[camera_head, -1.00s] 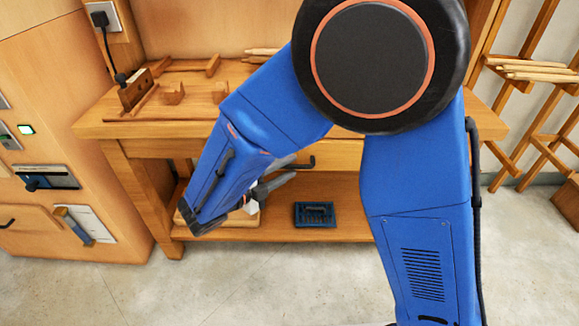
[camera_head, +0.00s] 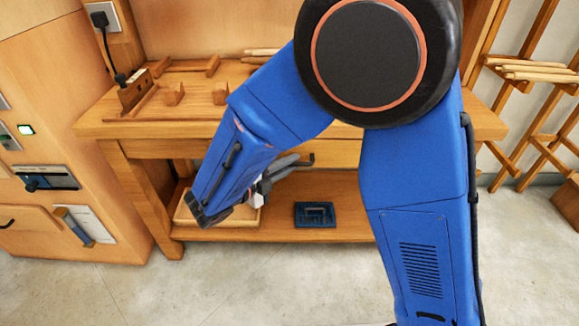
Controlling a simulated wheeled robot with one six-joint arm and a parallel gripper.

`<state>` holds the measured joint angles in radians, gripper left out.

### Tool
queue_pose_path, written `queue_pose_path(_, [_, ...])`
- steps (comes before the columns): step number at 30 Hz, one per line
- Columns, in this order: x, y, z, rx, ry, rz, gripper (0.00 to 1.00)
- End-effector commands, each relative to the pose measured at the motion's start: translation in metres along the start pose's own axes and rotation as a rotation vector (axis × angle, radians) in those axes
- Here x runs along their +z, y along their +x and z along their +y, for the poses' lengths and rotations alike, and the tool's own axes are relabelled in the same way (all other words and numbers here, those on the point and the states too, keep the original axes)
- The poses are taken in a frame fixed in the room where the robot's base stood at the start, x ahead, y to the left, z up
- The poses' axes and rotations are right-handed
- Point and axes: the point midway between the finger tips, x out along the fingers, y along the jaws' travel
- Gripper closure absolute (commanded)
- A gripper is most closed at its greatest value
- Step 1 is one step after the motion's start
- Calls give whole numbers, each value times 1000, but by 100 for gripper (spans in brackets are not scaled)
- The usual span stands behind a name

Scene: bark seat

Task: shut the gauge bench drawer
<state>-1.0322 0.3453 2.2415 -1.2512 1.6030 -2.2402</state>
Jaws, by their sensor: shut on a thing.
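The wooden gauge bench (camera_head: 440,127) stands ahead with its drawer front (camera_head: 338,152) just under the top. My blue arm covers the drawer's left part, so how far it stands out is hard to tell. A dark bar handle (camera_head: 309,160) shows at the drawer front. My gripper (camera_head: 287,168), grey and seen from behind, is at the handle's left part. Its jaws are shut on the handle, partly hidden by my wrist.
The lower shelf holds a dark blue tray (camera_head: 315,214) and a shallow wooden tray (camera_head: 246,214). Wooden blocks (camera_head: 174,94) lie on the bench top. A wooden cabinet (camera_head: 60,130) stands left, a rack (camera_head: 535,70) right. The floor in front is clear.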

Motion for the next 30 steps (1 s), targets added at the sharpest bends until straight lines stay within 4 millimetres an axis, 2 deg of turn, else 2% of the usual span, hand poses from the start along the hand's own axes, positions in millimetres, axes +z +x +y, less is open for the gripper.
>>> queue_pose_path(5, [13,14,-3,1,1,1,100])
queue_pose_path(13, [15,15,-4,0,2,-2,100])
queue_pose_path(14, [15,15,-5,0,2,-2,84])
queue_pose_path(15, [15,15,-5,-1,2,-2,75])
queue_pose_path(16, [15,15,-5,-1,2,-2,71])
queue_pose_path(26, [15,14,-5,-2,3,-1,71])
queue_pose_path(30, [15,4,-5,-1,3,-3,71])
